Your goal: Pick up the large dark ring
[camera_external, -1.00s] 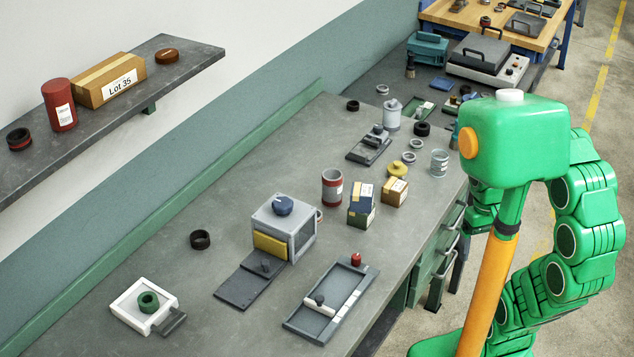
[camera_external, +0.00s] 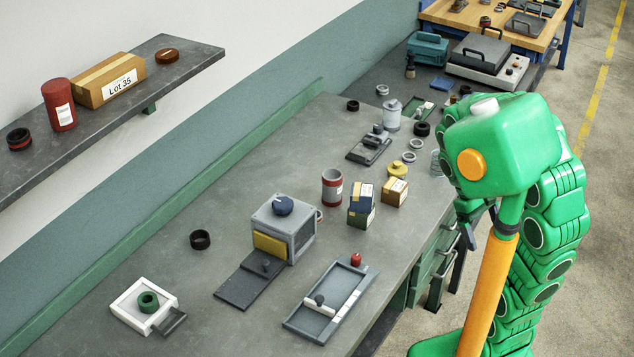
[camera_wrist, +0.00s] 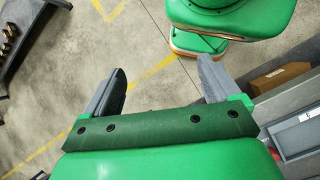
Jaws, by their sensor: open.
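A large dark ring (camera_external: 201,244) lies flat on the grey workbench (camera_external: 160,262), left of the grey machine and behind the white tray. Another dark ring (camera_external: 422,130) lies farther back on the bench, and a smaller-looking one (camera_external: 352,106) is near the wall. My gripper (camera_wrist: 160,84) is open and empty in the wrist view, with floor between its fingers. In the external view it hangs at the bench's right edge, partly hidden by my arm, far from the ring at the left. No dark ring shows in the wrist view.
A shelf (camera_external: 110,95) overhangs the left. Bench around the left ring is clear.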

